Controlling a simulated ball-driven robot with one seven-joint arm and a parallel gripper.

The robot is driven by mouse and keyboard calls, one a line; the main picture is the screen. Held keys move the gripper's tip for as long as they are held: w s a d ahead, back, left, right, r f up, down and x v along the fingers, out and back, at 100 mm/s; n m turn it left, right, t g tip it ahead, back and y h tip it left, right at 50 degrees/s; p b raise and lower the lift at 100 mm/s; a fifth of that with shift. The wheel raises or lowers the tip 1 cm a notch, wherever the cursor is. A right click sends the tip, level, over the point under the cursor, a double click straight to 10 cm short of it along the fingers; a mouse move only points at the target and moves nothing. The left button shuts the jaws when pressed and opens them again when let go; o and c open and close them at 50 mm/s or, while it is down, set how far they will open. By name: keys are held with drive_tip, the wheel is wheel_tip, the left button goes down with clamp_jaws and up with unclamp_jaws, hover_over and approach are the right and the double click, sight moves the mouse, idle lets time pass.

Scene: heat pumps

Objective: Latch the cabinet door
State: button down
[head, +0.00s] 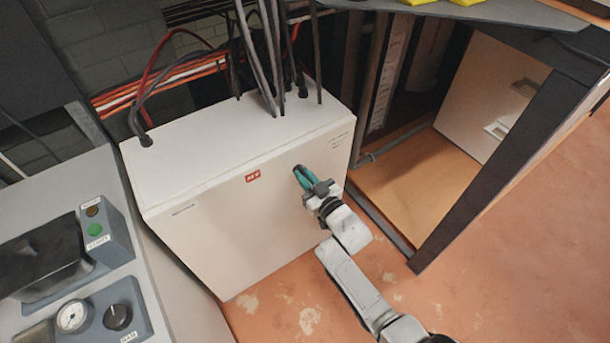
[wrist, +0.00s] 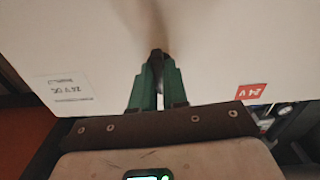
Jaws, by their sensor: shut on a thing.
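The white cabinet (head: 225,145) stands left of the middle in the head view, with cables entering its top. Its front door (head: 230,225) looks flush with the body, but a small gap would be too fine to see. My gripper (head: 301,174) is at the upper right part of the door, its teal fingers pointing at the face. In the wrist view my gripper (wrist: 158,78) is shut on a small dark latch (wrist: 157,54) on the pale door (wrist: 220,45). The fingers hide most of the latch, so its turn angle cannot be told.
A control console (head: 95,250) with a green button and dial stands at the left. An open dark-framed enclosure (head: 480,180) stands at the right. Orange floor (head: 300,300) is clear in front of the cabinet. Several cables (head: 265,60) rise behind.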

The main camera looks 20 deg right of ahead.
drive_tip(key=shift+f+m, duration=0.1)
drive_tip(key=shift+m, duration=0.5)
drive_tip(key=c, duration=1.1)
unclamp_jaws()
drive_tip(key=shift+c, duration=0.2)
drive_tip(key=shift+s, duration=0.15)
drive_tip(key=s+d+p, duration=0.2)
drive_tip(key=s, duration=0.8)
drive_tip(key=shift+s+p, duration=0.2)
drive_tip(key=shift+p, duration=0.1)
